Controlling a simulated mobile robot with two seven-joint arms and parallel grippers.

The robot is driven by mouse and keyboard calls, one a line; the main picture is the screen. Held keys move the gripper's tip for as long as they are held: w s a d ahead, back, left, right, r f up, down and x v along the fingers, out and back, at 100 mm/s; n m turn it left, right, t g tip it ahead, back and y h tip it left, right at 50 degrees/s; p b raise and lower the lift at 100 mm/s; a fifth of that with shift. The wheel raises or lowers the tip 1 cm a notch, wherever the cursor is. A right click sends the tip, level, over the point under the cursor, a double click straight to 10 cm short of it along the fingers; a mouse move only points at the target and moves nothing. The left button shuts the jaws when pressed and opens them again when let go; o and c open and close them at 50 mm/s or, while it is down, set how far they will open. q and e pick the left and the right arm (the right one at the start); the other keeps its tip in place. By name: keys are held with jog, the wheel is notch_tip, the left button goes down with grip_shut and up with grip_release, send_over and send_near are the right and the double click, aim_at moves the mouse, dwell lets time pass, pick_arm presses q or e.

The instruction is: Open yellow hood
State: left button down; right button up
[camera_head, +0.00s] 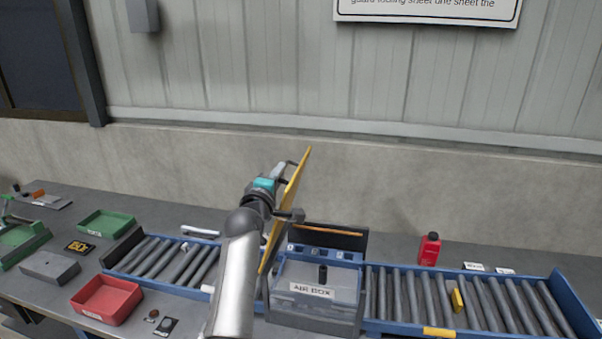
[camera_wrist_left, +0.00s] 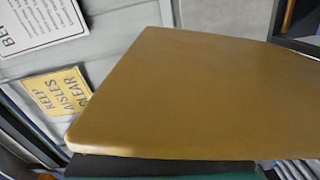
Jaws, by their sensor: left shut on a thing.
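The yellow hood (camera_head: 292,205) stands raised and steeply tilted at the left of the air box (camera_head: 315,292), seen nearly edge-on in the head view. In the left wrist view the yellow hood (camera_wrist_left: 200,95) is a broad flat panel across the middle. My left gripper (camera_head: 283,182) is at the left face of the hood, shut on it; my arm comes up from below. The exact grip point is hidden. A dark teal part of my left gripper shows along the bottom of the wrist view. My right gripper is not in view.
A roller conveyor (camera_head: 428,331) with blue rails runs on both sides of the air box. A red bottle (camera_head: 429,250) stands behind it. A red tray (camera_head: 106,299) and a green tray (camera_head: 105,224) are at left. The wall (camera_head: 400,185) is behind the bench.

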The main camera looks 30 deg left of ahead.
pick_arm(q)
jog(key=shift+s+a+r+n, duration=0.15)
jog(key=shift+a+n, duration=0.25)
jog(key=shift+a, duration=0.4)
jog(key=shift+s+a+r+n, duration=0.1)
jog(key=shift+s+a+n, duration=0.25)
jog(key=shift+a, duration=0.45)
jog(key=shift+s+a+r+n, duration=0.15)
jog(key=shift+a+n, duration=0.3)
jog(key=shift+a, duration=0.35)
jog(key=shift+f, duration=0.1)
jog(key=c, duration=1.1)
grip_release()
jog(key=shift+o, duration=1.1)
jog(key=shift+f, duration=0.15)
jog(key=shift+d, duration=0.1)
jog(key=v, duration=1.5)
jog(key=shift+s, duration=0.1)
